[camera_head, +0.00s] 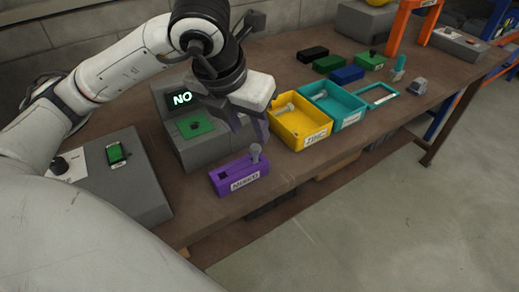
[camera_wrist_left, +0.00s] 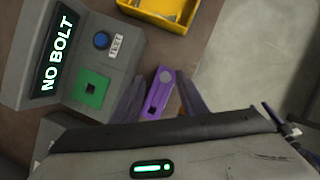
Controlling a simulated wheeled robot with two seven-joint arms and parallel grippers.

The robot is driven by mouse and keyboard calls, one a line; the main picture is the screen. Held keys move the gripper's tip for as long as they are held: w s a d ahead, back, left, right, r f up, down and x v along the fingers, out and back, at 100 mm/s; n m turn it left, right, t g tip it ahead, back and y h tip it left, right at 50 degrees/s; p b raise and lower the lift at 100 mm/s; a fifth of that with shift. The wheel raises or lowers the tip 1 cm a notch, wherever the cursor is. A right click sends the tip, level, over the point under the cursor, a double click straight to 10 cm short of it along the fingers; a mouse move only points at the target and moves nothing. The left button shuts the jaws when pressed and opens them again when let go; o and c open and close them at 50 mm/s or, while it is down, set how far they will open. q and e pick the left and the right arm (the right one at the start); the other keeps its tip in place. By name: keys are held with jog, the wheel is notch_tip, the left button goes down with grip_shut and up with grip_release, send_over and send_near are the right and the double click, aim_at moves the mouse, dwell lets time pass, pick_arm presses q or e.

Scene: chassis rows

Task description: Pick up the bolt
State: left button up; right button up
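A grey bolt (camera_head: 256,153) stands upright, head up, at the right end of a purple block (camera_head: 238,176) near the table's front edge. In the left wrist view the purple block (camera_wrist_left: 157,105) lies between the fingers, and a round top, seemingly the bolt head (camera_wrist_left: 165,76), shows on it. My left gripper (camera_head: 246,132) is open, fingers pointing down, above and behind the purple block. Its fingers (camera_wrist_left: 160,95) are spread with nothing seen held between them. Other bolts lie in the yellow bin (camera_head: 308,142) and the teal bin (camera_head: 350,122). My right gripper is not in view.
A grey tester (camera_head: 203,150) with a green pad stands behind the purple block; its display (camera_wrist_left: 58,52) reads "NO BOLT". A grey box (camera_head: 150,190) stands at left. Black, green and blue blocks and an orange post (camera_head: 400,30) are farther right.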

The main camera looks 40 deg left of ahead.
aim_at(256, 146)
pick_arm(q)
jog(key=x, duration=0.4)
jog(key=s+d+x, duration=0.1)
jog(key=x, duration=0.1)
jog(key=shift+w+f, duration=0.2)
jog(key=shift+f, duration=0.3)
jog(key=shift+c, duration=0.3)
grip_shut()
